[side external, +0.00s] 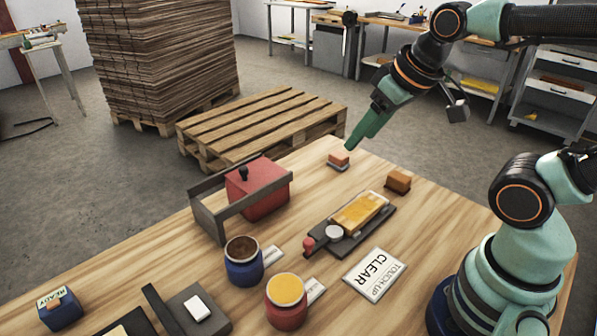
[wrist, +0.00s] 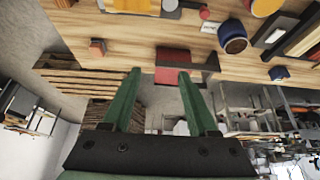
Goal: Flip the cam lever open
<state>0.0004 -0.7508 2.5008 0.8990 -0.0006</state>
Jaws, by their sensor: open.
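The cam lever appears to be the part with a red knob (side external: 308,244) beside a grey round cam (side external: 334,232). It sits at the near left end of a dark fixture base (side external: 377,227) holding a yellow block (side external: 360,211). In the wrist view the red knob (wrist: 204,14) is at the top edge, with the yellow block (wrist: 128,5) partly cut off. My gripper (side external: 354,144) is raised near the far table edge, well away from the lever. In the wrist view its green fingers (wrist: 160,74) are apart with nothing held between them.
A red box (side external: 262,190) with a black knob stands behind a dark frame (side external: 222,208). Small orange-brown blocks (side external: 398,181) (side external: 339,159) lie near the far side.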

